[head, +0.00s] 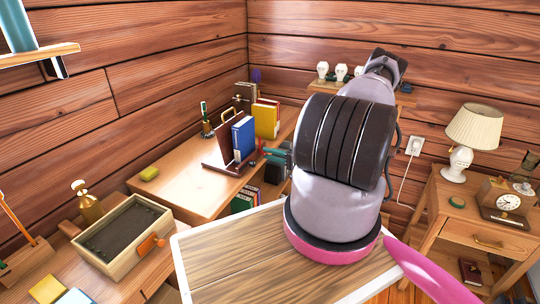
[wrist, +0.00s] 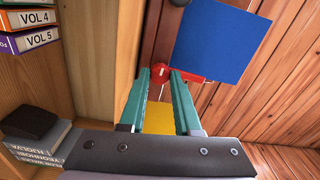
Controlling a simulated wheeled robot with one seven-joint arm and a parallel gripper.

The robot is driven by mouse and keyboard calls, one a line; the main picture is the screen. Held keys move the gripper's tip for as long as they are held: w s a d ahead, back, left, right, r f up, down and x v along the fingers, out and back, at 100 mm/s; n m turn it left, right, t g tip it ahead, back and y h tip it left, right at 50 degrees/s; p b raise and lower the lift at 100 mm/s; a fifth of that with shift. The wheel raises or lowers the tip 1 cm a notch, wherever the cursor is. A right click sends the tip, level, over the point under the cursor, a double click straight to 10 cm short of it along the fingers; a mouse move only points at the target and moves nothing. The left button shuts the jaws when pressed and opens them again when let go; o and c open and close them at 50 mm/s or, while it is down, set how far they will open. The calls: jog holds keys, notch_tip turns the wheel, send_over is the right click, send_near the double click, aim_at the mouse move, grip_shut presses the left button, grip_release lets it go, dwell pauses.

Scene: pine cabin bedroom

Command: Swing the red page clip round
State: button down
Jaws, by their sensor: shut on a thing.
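The red page clip (wrist: 196,77) shows in the wrist view as a rounded red end with a bar reaching right, partly behind the blue book (wrist: 222,38). My gripper (wrist: 160,76) has its teal fingers shut on the clip's rounded end. In the head view the clip (head: 259,150) is a small red patch beside the blue book (head: 243,138), at the brown book rack (head: 220,168). My gripper (head: 271,152) reaches it from the right, partly hidden by my arm.
Yellow books (head: 266,119) stand behind the blue one. Volumes (wrist: 35,18) fill a shelf left of my gripper in the wrist view. A framed tray (head: 122,235) is at front left.

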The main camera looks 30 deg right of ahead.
jog(key=c, duration=0.6)
grip_release()
jog(key=v, duration=1)
jog(key=shift+s+d, duration=0.25)
jog(key=shift+s, duration=0.1)
